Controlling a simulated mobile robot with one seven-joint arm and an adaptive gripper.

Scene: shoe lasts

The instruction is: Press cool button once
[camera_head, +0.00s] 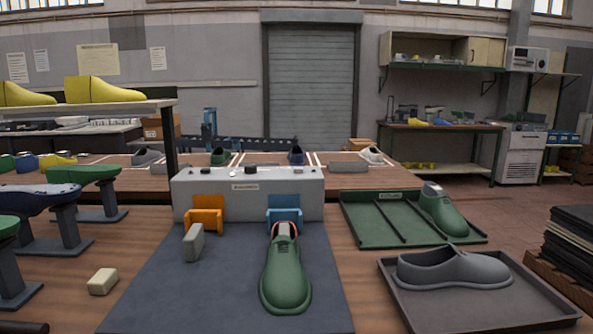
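A light grey machine box (247,205) stands on the workbench, at the back of a dark blue-grey mat (215,285). Small dark and light parts, including a black knob-like part (250,169), sit along its top edge. I cannot tell which of them is the cool button. The label on the box front is too small to read. An orange bracket (206,214) and a blue bracket (284,214) are on its front. A green shoe last (286,275) lies on the mat with its heel end at the blue bracket. My gripper is not in view.
A grey block (193,243) stands on the mat below the orange bracket. A beige block (102,281) lies left of the mat. A green tray (365,225) and a dark tray (425,312) with a grey shoe (453,268) are at right. Lasts on stands (65,215) crowd the left.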

